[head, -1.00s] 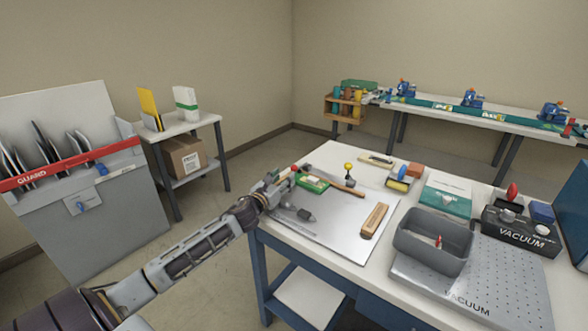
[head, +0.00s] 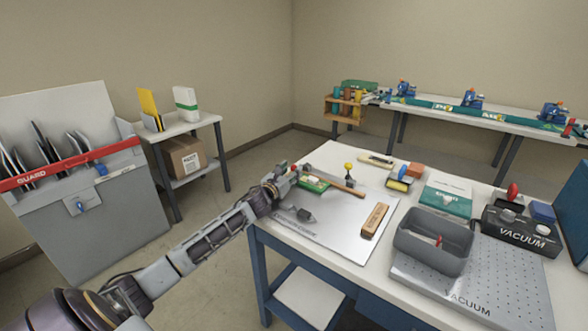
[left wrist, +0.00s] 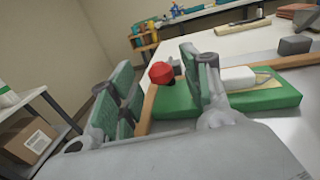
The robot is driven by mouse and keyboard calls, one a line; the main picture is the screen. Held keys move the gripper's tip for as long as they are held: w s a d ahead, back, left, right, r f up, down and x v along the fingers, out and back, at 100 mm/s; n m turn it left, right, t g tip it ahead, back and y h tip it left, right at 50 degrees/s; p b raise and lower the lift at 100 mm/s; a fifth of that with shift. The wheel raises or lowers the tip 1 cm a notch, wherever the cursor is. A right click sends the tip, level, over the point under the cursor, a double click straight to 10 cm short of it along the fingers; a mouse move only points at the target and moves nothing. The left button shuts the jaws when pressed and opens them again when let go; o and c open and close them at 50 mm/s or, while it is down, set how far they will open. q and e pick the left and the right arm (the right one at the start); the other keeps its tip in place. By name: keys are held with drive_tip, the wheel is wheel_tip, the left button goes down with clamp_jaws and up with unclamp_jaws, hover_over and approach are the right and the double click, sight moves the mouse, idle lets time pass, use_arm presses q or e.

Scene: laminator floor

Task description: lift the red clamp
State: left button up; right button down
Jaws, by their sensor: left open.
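The red clamp shows as a round red knob (left wrist: 161,72) with a dark part under it. In the left wrist view it stands between the two fingers of my left gripper (left wrist: 160,78), beyond a wooden strip. The fingers are apart and I see no grip on it. In the head view my left gripper (head: 286,174) is at the table's left edge, with the red knob (head: 297,167) just at its tip. The clamp's lower part is hidden. A green block (left wrist: 255,108) lies right beside the gripper. My right gripper is out of view.
On the worktable, a hammer-like tool with a wooden handle (head: 347,188), a yellow-knobbed piece (head: 348,167) and a wooden block (head: 374,219) lie near the metal sheet (head: 325,237). A grey bin (head: 432,252) and the vacuum unit (head: 518,235) stand right.

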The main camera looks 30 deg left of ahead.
sight(292, 169)
use_arm(q)
drive_tip(key=shift+w+a, duration=0.15)
drive_tip(key=shift+w, duration=1.3)
clamp_jaws()
